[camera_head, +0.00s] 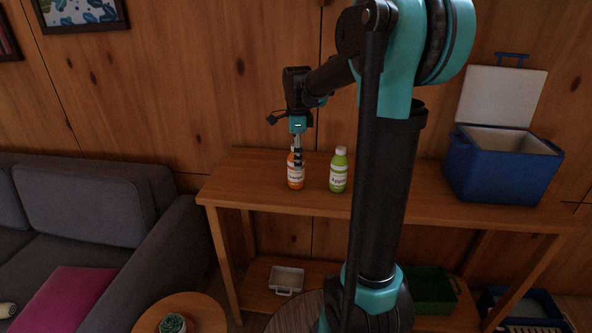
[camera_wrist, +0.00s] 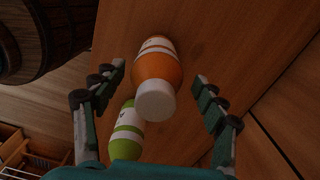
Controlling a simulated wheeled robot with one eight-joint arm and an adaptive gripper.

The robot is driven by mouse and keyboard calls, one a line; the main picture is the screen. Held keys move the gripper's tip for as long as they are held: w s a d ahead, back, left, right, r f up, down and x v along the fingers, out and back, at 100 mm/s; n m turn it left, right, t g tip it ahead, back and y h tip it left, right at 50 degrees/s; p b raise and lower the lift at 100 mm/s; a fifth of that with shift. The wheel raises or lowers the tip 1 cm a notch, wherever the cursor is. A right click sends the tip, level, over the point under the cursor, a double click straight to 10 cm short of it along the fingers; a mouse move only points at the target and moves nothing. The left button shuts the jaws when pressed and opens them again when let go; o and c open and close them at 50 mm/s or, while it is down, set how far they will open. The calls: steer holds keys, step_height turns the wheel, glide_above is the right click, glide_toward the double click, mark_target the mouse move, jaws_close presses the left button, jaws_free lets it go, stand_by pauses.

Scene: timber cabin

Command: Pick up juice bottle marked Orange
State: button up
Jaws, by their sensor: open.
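The orange juice bottle (camera_head: 296,176) with a white cap and a white label stands upright on the wooden console table (camera_head: 240,188), left of the green bottle marked Apple (camera_head: 339,171). My gripper (camera_head: 297,158) points down right at the orange bottle and covers part of its upper body in the head view. In the wrist view the orange bottle (camera_wrist: 157,75) lies between the two spread fingers of my gripper (camera_wrist: 161,88), with a gap on each side. The green bottle (camera_wrist: 127,132) shows beside it, near the left finger.
A blue cooler box (camera_head: 500,170) with its white lid raised stands at the table's right end. A grey sofa (camera_head: 95,225) is at the left. A small white tray (camera_head: 286,280) and a green crate (camera_head: 432,290) sit on the lower shelf. The table's left end is clear.

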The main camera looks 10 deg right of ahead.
mark_target(295, 178)
steer(key=f, duration=0.5)
steer(key=shift+s+a, duration=0.15)
steer(key=shift+s, duration=0.05)
steer(key=c, duration=1.5)
steer(key=shift+r, duration=0.15)
